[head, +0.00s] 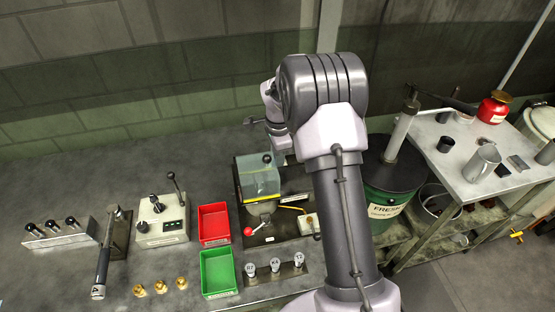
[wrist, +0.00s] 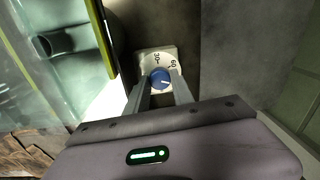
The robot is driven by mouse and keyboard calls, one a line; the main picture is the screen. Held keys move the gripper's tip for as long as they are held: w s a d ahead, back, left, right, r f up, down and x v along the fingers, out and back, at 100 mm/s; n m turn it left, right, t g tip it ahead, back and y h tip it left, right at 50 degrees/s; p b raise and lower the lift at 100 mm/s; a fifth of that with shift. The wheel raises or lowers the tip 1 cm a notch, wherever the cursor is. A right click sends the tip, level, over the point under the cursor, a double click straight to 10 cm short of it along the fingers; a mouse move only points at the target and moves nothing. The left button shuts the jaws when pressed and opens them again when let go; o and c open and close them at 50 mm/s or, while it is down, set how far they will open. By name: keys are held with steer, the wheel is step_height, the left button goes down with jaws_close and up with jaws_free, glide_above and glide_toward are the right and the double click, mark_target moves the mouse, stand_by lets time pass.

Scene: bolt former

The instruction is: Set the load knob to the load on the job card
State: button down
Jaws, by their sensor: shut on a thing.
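The load knob (wrist: 160,78) is blue with a white pointer line and sits on a pale dial plate (wrist: 158,56) in the wrist view. The figures 30 and 60 are readable on the plate. The pointer line lies toward the right, on the side of the 60; its exact reading is too small to tell. My gripper (wrist: 160,84) has one finger on each side of the knob and is shut on it. In the head view my arm hides the gripper and the knob. I cannot make out a job card in either view.
The bolt former (head: 258,180) has a clear guard, left of the knob in the wrist view. A red bin (head: 213,224) and a green bin (head: 218,272) stand left of it. A grey lever box (head: 162,220) and brass parts (head: 160,287) lie further left. A green drum (head: 385,190) stands right.

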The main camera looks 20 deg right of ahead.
stand_by(0.4)
steer(key=c, duration=1.1)
jaws_free()
